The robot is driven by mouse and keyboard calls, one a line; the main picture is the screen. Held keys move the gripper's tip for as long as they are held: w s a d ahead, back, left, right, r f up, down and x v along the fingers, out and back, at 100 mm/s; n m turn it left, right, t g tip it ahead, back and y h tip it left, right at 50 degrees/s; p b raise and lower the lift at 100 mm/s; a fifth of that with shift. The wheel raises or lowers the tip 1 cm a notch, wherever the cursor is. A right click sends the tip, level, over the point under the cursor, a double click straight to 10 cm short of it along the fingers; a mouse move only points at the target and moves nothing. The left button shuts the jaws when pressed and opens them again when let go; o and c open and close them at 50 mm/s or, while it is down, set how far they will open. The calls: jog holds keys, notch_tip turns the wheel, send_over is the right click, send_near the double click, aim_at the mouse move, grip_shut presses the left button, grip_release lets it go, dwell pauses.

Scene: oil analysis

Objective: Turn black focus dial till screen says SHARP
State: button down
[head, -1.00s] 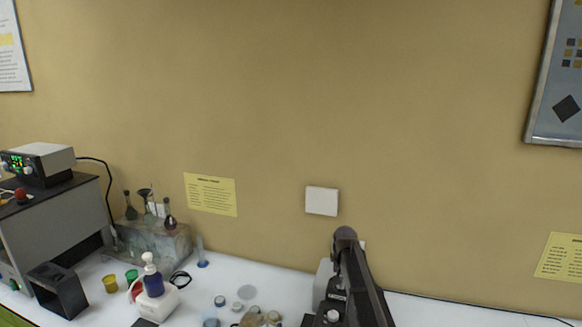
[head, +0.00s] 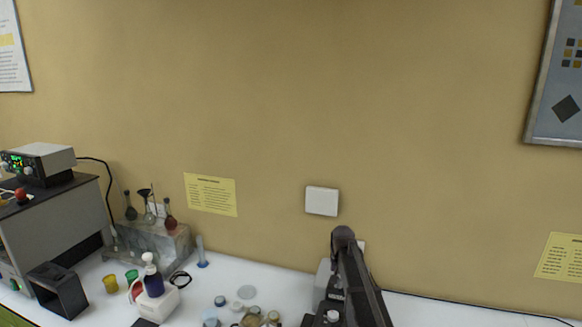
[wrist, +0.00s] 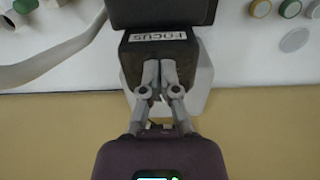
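In the wrist view a dark block with a white FOCUS label (wrist: 158,36) stands ahead of my gripper (wrist: 159,80). The two grey fingers are close together, with a narrow gap between them. Their tips overlap the face of the block just below the label. I cannot make out the black focus dial itself, nor whether the fingers grip it. The screen with the focus reading is not readable in any view. In the head view my own arm covers most of a pale device (head: 322,283) on the bench, and my fingertips are hidden there.
The white bench (head: 225,272) runs along a tan wall. Small capped jars (head: 254,312) stand left of my arm, and a blue-and-white pump bottle (head: 153,280) is further left. A dark open box (head: 58,290) and glass flasks (head: 150,212) are at the far left.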

jog(key=shift+s+a, duration=0.2)
jog(key=shift+s, duration=0.1)
dwell(0.6)
notch_tip(320, 180, up, 6)
jog(key=p, duration=0.6)
jog(key=shift+f, duration=0.1)
dwell(0.4)
